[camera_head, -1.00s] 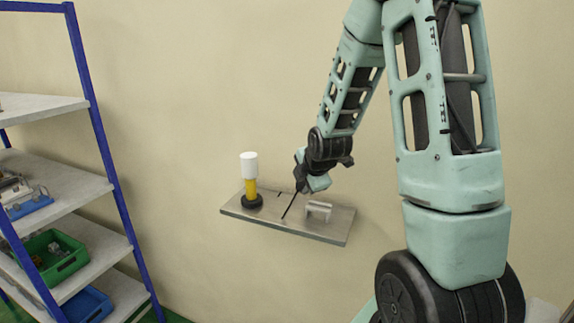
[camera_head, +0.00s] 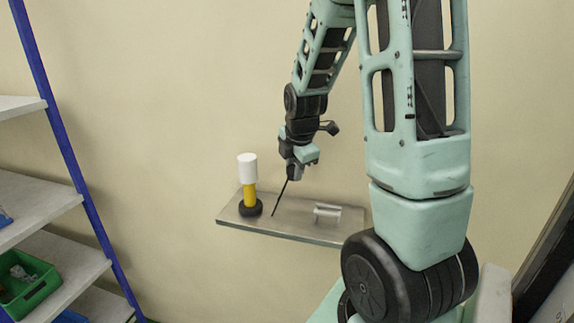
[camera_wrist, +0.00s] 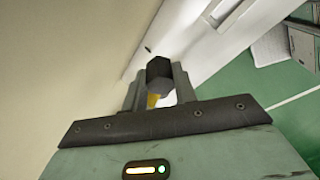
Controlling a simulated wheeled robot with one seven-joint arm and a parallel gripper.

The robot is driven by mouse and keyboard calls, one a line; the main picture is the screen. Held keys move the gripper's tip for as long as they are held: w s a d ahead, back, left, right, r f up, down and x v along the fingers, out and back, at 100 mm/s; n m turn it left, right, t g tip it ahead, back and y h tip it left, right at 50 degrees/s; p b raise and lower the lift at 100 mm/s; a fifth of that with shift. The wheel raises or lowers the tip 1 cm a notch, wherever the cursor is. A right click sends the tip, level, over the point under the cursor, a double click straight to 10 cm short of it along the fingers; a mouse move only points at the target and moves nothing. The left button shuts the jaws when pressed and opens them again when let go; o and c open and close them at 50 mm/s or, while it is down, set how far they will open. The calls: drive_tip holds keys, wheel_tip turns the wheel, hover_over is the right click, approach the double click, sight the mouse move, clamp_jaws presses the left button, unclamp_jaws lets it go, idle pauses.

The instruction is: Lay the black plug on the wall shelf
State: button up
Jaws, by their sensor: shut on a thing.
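The wall shelf (camera_head: 296,228) is a grey metal plate on the beige wall. My gripper (camera_head: 292,174) is above it, pointing down, between a yellow and white upright piece and a small metal handle. In the wrist view my gripper (camera_wrist: 158,88) is shut on the black plug (camera_wrist: 159,71), a dark faceted block between the two fingers. A thin black rod-like part (camera_head: 280,198) slants from the fingertips down towards the shelf in the head view. I cannot tell whether its lower end touches the plate. The plug's far end is hidden in the wrist view.
The yellow piece with a white top (camera_head: 248,182) stands on a black base at the shelf's left. The metal handle (camera_head: 327,212) is to the right. A blue-framed rack (camera_head: 62,140) with a green bin (camera_head: 28,285) stands at the left. Bare plate shows between them.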

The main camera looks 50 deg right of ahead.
drive_tip(key=shift+f+b, duration=3.85)
drive_tip(key=shift+f, duration=1)
drive_tip(key=o, duration=1.1)
drive_tip(key=shift+r, duration=0.1)
drive_tip(key=p+v, duration=0.5)
drive_tip(key=v, duration=0.2)
drive_tip(key=shift+s+a, duration=0.1)
